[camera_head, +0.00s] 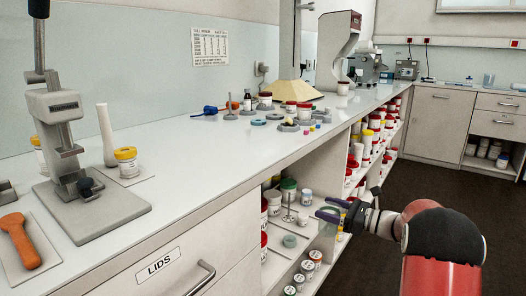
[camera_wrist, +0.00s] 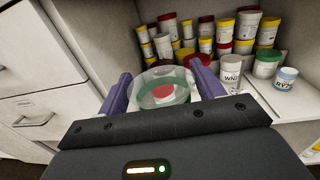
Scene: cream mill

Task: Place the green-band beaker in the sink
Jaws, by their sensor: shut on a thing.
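The green-band beaker (camera_wrist: 180,86) is clear with a green ring, and sits between the two purple fingers of my gripper (camera_wrist: 163,88) in the wrist view. The gripper is shut on it. A red disc shows through the beaker; I cannot tell whether it is inside or behind. In the head view my gripper (camera_head: 331,211) is at the front of the open shelves under the bench, below the worktop edge. The beaker is hard to make out there. I cannot make out a sink in either view.
Open shelves with several lidded jars (camera_wrist: 231,70) lie just beyond the gripper. The long worktop (camera_head: 205,150) above carries a press (camera_head: 70,150), a yellow-lidded jar (camera_head: 126,161) and small items. Dark floor (camera_head: 440,165) is clear to the right, before the far cabinets (camera_head: 431,125).

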